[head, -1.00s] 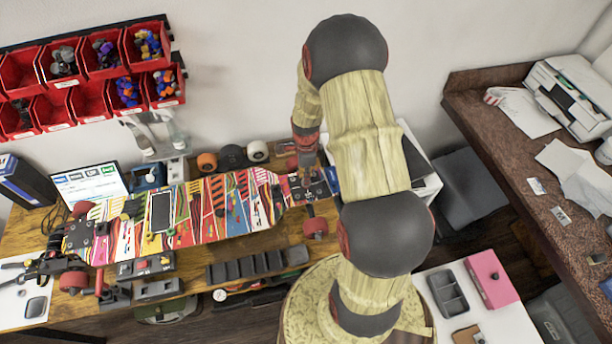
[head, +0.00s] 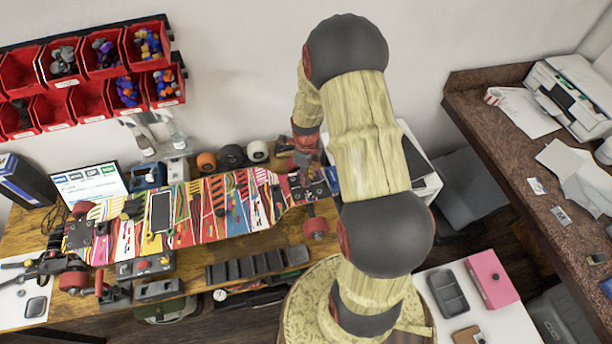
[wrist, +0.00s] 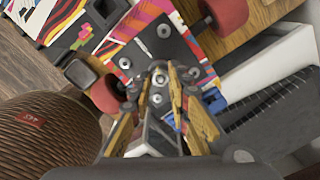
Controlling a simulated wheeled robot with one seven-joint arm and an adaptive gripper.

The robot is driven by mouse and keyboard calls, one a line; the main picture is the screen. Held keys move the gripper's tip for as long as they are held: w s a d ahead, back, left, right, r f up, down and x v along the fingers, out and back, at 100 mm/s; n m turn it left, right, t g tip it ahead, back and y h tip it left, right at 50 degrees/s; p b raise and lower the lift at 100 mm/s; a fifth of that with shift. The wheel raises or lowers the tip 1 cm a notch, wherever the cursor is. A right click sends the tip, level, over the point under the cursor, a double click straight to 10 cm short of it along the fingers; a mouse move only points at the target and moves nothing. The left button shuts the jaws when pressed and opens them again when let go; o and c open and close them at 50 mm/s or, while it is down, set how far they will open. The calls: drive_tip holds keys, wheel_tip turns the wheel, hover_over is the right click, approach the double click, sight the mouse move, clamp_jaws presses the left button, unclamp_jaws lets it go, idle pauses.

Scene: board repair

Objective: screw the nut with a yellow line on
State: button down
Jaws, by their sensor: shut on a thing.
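The skateboard (head: 240,205) lies upside down on the wooden bench, its colourful underside up. In the wrist view its end with a dark truck plate (wrist: 160,45) and red wheels (wrist: 226,12) shows below my gripper. My gripper (wrist: 160,72) points down over this plate, fingertips close together on a small metal piece, which appears to be the nut (wrist: 159,79). A yellow line on it is too small to make out. Bright round fastener heads (wrist: 164,31) show on the plate. In the head view my gripper (head: 303,168) is at the board's right end, partly hidden by my arm.
Loose wheels (head: 231,157) stand behind the board. A black compartment tray (head: 258,264) lies in front of it. Red bins (head: 88,100) hang on the wall. A printer (head: 575,95) and papers are on the right-hand counter.

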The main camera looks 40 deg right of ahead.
drive_tip(key=m, duration=0.5)
drive_tip(key=c, duration=1.6)
unclamp_jaws()
drive_tip(key=shift+c, duration=0.7)
drive_tip(key=shift+c, duration=1.1)
drive_tip(key=shift+r+p, duration=2.4)
drive_tip(key=shift+r, duration=1.35)
